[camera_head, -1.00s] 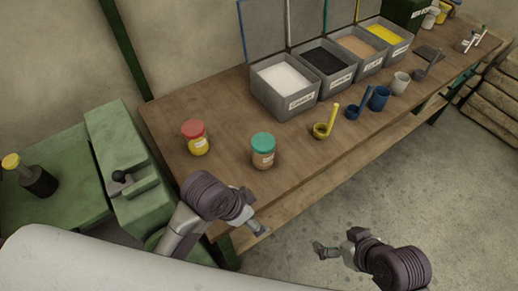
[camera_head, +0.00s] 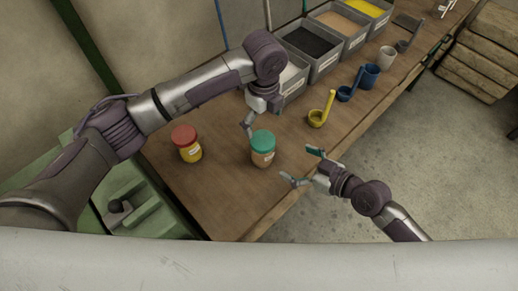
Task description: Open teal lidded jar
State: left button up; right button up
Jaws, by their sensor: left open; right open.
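The teal lidded jar (camera_head: 262,149) stands upright on the wooden table with its teal lid on and a white label on its brownish body. My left gripper (camera_head: 259,123) is open and points down just above and behind the jar's lid; whether it touches the lid I cannot tell. My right gripper (camera_head: 300,168) is open, to the right of the jar and near the table's front edge. Its fingers point toward the jar, with a gap between them and the jar.
A red-lidded yellow jar (camera_head: 187,144) stands left of the teal one. A yellow scoop (camera_head: 318,117), a blue scoop (camera_head: 346,92), a blue cup (camera_head: 370,76) and a white cup (camera_head: 387,57) stand to the right. Grey bins (camera_head: 321,71) line the back, partly hidden by my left arm.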

aim_at(263, 140)
jog(key=x, duration=1.3)
jog(key=shift+a, duration=0.1)
jog(key=shift+c, duration=0.2)
grip_shut()
pick_arm(q)
jog(key=m, duration=0.2)
jog(key=shift+d+r+m, duration=0.15)
jog(key=shift+d+m, duration=0.05)
jog(key=shift+m, duration=0.1)
jog(key=shift+a+m, duration=0.1)
jog(key=shift+m, duration=0.7)
jog(key=shift+a+f, duration=0.1)
jog(key=shift+f, duration=0.45)
notch_tip(263, 140, down, 7)
jog(key=shift+r, duration=0.1)
